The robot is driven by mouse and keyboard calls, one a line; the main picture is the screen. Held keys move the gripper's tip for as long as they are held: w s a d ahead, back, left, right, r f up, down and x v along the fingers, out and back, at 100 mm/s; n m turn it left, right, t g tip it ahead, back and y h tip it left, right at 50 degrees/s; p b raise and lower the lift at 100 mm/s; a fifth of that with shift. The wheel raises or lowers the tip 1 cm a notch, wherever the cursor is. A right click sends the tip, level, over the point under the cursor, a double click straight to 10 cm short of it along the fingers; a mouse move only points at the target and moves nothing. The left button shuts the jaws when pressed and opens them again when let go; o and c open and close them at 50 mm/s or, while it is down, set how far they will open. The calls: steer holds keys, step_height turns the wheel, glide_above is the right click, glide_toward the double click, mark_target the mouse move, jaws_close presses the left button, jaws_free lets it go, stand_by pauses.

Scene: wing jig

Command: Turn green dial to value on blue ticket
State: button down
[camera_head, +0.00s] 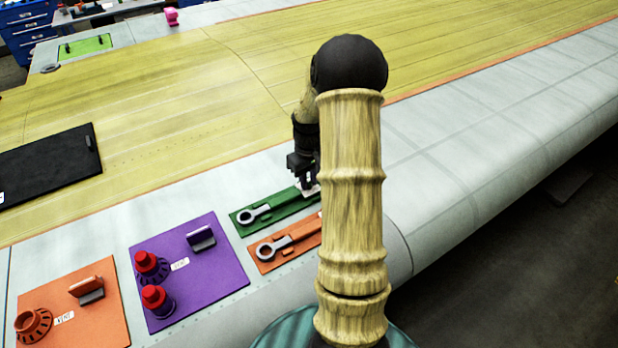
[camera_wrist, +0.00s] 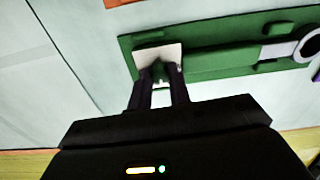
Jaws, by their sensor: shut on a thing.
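A green plate (camera_head: 283,211) lies on the pale wing skin, with a grey ring-ended piece (camera_head: 252,214) along it. The plate (camera_wrist: 220,62) and part of the grey ring (camera_wrist: 308,46) also show in the wrist view. My gripper (camera_head: 307,184) is at the plate's far right end. In the wrist view my gripper (camera_wrist: 161,74) is shut on a small whitish piece (camera_wrist: 158,55) at the plate's end. I cannot tell whether this piece is part of a dial. I make out no blue ticket or readable value. My arm hides part of the plate area.
An orange plate (camera_head: 268,262) with a similar ring-ended piece lies nearer. A purple panel (camera_head: 215,268) with two red-topped knobs and an orange panel (camera_head: 98,326) with a dial sit lower left. A black panel (camera_head: 45,168) lies left. The wing's right side is clear.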

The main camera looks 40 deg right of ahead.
mark_target(309, 182)
steer(key=n+p, duration=0.1)
steer(key=n, duration=0.4)
stand_by(0.4)
steer(key=c, duration=1.3)
jaws_free()
step_height(309, 182, up, 17)
steer(key=b, duration=0.3)
steer(key=shift+r, duration=0.2)
